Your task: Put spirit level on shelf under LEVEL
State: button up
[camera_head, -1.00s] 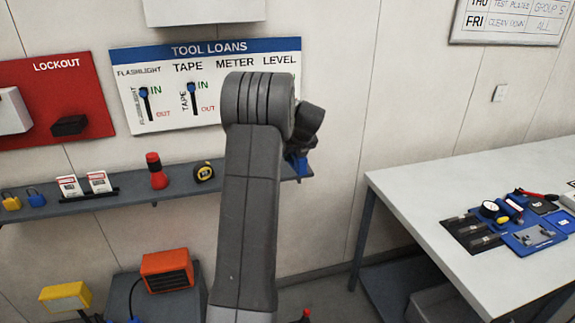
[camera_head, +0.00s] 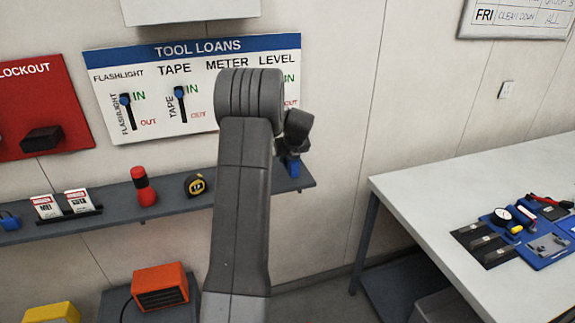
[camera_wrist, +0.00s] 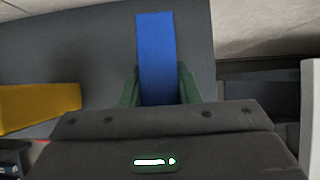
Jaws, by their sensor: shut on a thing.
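The spirit level shows as a blue bar in the wrist view (camera_wrist: 156,58), standing between the two green fingers of my gripper (camera_wrist: 158,88), which is shut on it. In the head view a blue part of it (camera_head: 293,168) shows below my wrist, at the right end of the grey shelf (camera_head: 110,213). The LEVEL label (camera_head: 279,61) is on the TOOL LOANS board above that end. My arm hides the board's lower right part and the shelf's middle right. I cannot tell whether the level touches the shelf.
The shelf also holds a tape measure (camera_head: 195,185), a red flashlight (camera_head: 144,187) and a card stand (camera_head: 77,203). A yellow thing (camera_wrist: 38,104) lies left of the level in the wrist view. A white workbench (camera_head: 420,187) with tools stands to the right.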

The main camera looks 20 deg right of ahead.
aim_at(288, 166)
jog(key=shift+f+p, duration=0.4)
jog(key=shift+f, duration=1.5)
jog(key=shift+f, duration=0.15)
jog(key=o, duration=1.1)
jog(key=b+v, duration=0.2)
jog(key=v, duration=1)
